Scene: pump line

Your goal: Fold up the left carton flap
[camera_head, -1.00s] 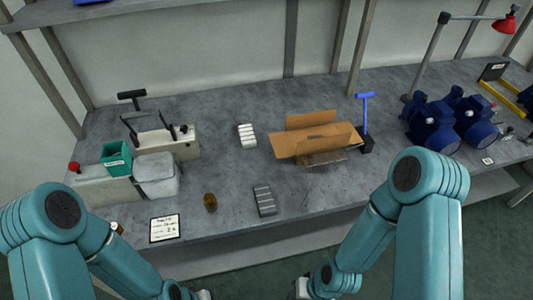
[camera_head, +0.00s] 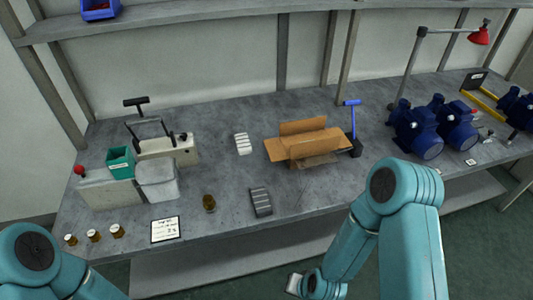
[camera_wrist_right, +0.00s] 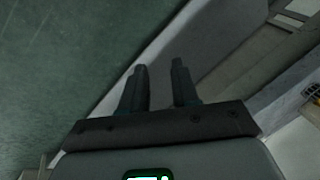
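The brown cardboard carton (camera_head: 296,153) sits open on the grey bench, right of the middle in the head view. One flap (camera_head: 303,127) stands up at its back. Its left flap (camera_head: 276,151) sticks outward to the left, and another flap hangs out at the front. My right gripper is low in front of the bench, well away from the carton. In the right wrist view the right gripper (camera_wrist_right: 161,88) has its two fingers apart with nothing between them. My left gripper is outside the frames; only part of its arm shows at lower left.
A blue-handled tool (camera_head: 354,130) stands close to the carton's right side. Blue pumps (camera_head: 415,132) are farther right. A white ribbed block (camera_head: 242,144) and a dark ribbed block (camera_head: 261,201) lie left of the carton.

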